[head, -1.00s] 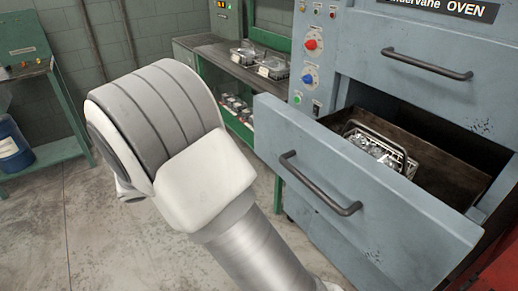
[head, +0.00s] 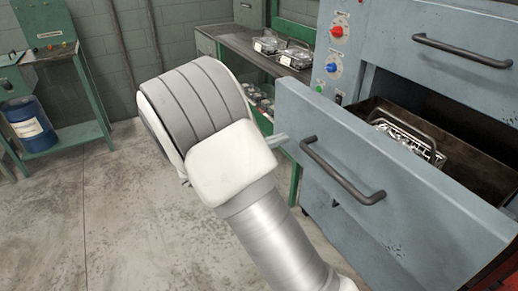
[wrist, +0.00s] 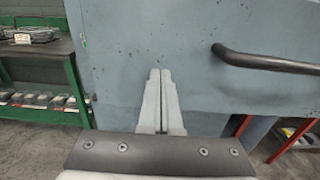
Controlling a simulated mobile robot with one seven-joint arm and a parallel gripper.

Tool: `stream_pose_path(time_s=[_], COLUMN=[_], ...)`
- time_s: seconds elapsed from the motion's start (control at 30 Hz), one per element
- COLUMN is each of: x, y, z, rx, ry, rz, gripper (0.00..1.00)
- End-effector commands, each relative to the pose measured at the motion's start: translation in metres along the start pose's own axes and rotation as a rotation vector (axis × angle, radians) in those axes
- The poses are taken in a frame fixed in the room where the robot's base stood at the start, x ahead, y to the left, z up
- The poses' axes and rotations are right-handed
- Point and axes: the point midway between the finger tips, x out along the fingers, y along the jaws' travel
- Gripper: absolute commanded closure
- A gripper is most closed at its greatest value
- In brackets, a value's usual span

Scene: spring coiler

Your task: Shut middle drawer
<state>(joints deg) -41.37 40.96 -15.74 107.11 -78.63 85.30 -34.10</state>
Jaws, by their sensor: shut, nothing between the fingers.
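The middle drawer (head: 425,215) of the blue-grey oven is pulled out, with its front panel facing my arm. Its dark bar handle (head: 338,181) runs across the front. A wire basket (head: 408,137) of shiny parts sits inside. My gripper (wrist: 160,72) is shut and empty, its fingertips pointing at the drawer front (wrist: 130,35), left of the handle (wrist: 265,62) in the wrist view. I cannot tell whether the tips touch the panel. In the head view my arm hides most of the gripper; a fingertip shows by the panel's left edge.
Above is a shut oven front with its own handle (head: 462,50). A control panel (head: 333,58) with red and blue knobs is left of the drawer. Behind is a green-framed bench (head: 262,62) with trays. A blue drum (head: 30,125) stands far left. The floor on the left is clear.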

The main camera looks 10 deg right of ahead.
Motion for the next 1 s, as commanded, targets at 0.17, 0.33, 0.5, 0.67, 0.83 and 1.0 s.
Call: stream_pose_path(time_s=[0.17,0.33,0.5,0.67,0.83,1.0], x=[0.019,0.024,0.024,0.025,0.036,0.064], y=[0.000,0.000,0.000,0.000,0.000,-0.001], z=[-0.001,0.000,0.000,0.001,0.001,0.002], rx=[0.000,0.000,0.000,0.000,0.000,-0.003], ry=[0.001,0.000,0.000,0.000,0.000,-0.001], rz=[-0.001,0.001,0.001,0.001,-0.002,-0.005], gripper=[1.00,1.00,1.00,1.00,1.00,1.00])
